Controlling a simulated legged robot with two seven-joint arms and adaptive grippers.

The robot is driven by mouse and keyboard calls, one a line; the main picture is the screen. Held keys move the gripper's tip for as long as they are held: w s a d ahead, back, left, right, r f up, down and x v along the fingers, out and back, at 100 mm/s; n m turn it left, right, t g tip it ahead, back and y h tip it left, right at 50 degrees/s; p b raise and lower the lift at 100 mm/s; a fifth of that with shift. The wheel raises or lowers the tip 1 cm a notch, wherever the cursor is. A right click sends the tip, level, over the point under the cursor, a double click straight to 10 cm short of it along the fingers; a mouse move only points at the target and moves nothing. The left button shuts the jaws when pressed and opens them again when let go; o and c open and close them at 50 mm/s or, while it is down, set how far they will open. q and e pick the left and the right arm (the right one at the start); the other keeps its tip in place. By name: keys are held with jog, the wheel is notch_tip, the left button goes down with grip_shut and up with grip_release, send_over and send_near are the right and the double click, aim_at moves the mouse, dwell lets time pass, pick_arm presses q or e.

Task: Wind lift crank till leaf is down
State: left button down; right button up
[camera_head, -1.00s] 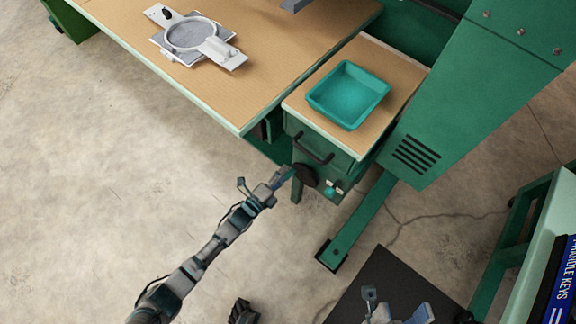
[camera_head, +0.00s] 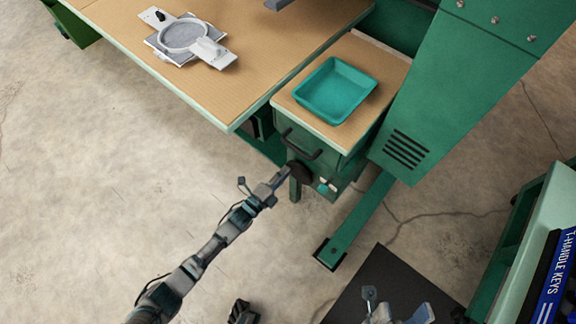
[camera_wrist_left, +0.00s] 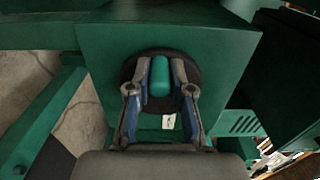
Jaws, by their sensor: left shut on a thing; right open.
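The crank shows as a round black disc (camera_head: 299,172) on the front of a green cabinet in the head view. In the left wrist view its teal grip (camera_wrist_left: 160,76) stands upright in front of the black disc (camera_wrist_left: 182,63). My left gripper (camera_head: 284,176) is at the crank. In the left wrist view its fingers (camera_wrist_left: 160,92) are on both sides of the teal grip, shut on it. My right gripper (camera_head: 420,314) is open at the bottom edge, partly cut off and away from the crank. I cannot tell which surface is the leaf.
A teal tray (camera_head: 335,90) sits on the cabinet's wooden top (camera_head: 362,52). A wooden table (camera_head: 245,50) with a white hoop frame (camera_head: 184,37) adjoins it. A green machine column (camera_head: 450,90) stands right, with a dark mat (camera_head: 390,275) below. The floor at left is clear.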

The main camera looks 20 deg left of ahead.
aim_at(303, 183)
pick_arm(q)
jog(key=shift+w+a, duration=0.15)
jog(key=shift+a, duration=0.25)
jog(key=shift+d+f, duration=0.1)
jog(key=shift+f, duration=0.25)
jog(key=d+f, duration=0.1)
jog(key=s+d+f, duration=0.1)
jog(key=d, duration=0.1)
jog(key=s+d+b, duration=0.1)
jog(key=d, duration=0.1)
jog(key=shift+d+f, duration=0.2)
jog(key=shift+f, duration=0.2)
jog(key=shift+s+d+r, duration=0.1)
jog(key=shift+s+d, duration=0.15)
jog(key=shift+d, duration=0.35)
